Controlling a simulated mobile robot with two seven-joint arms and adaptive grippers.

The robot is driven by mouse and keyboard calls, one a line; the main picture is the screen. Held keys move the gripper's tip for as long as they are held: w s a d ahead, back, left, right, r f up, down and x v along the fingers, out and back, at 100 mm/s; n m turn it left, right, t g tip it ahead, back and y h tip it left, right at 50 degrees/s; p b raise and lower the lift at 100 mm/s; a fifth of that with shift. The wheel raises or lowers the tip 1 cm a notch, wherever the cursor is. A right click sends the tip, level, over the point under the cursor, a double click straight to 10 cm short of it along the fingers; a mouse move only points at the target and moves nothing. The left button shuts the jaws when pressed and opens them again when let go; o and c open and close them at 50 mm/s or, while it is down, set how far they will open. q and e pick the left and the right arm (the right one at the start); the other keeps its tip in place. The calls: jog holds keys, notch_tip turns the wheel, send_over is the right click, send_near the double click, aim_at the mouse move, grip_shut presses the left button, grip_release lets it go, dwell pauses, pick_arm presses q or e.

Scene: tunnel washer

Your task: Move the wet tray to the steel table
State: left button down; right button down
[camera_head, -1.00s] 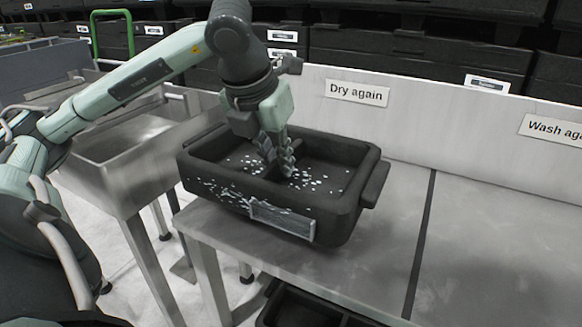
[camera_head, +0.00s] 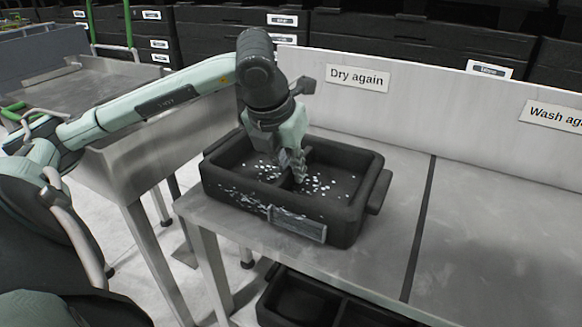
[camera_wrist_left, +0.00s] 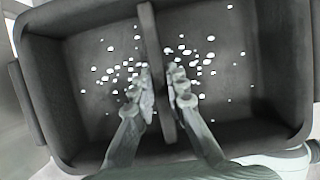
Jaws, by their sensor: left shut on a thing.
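The wet tray (camera_head: 335,218) is black, with white drops on its floor and front wall and a pale label on the front. It is on or just above the steel table (camera_head: 370,275), in the part by the "Dry again" sign; I cannot tell if it touches. My left gripper (camera_head: 294,172) reaches down into the tray and is shut on its middle divider. The left wrist view shows the two fingers (camera_wrist_left: 163,92) on either side of the divider (camera_wrist_left: 153,50), with wet compartments left and right. My right gripper is not in view.
A steel sink unit (camera_head: 150,140) stands left of the table. A dark strip (camera_head: 425,220) divides the tabletop, and the "Wash again" side is clear. Another black tray (camera_head: 300,300) is below the table. Stacked black crates (camera_head: 420,45) stand behind the back panel.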

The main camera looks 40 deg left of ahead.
pick_arm(q)
jog(key=c, duration=1.5)
grip_release()
jog(key=shift+c, duration=0.2)
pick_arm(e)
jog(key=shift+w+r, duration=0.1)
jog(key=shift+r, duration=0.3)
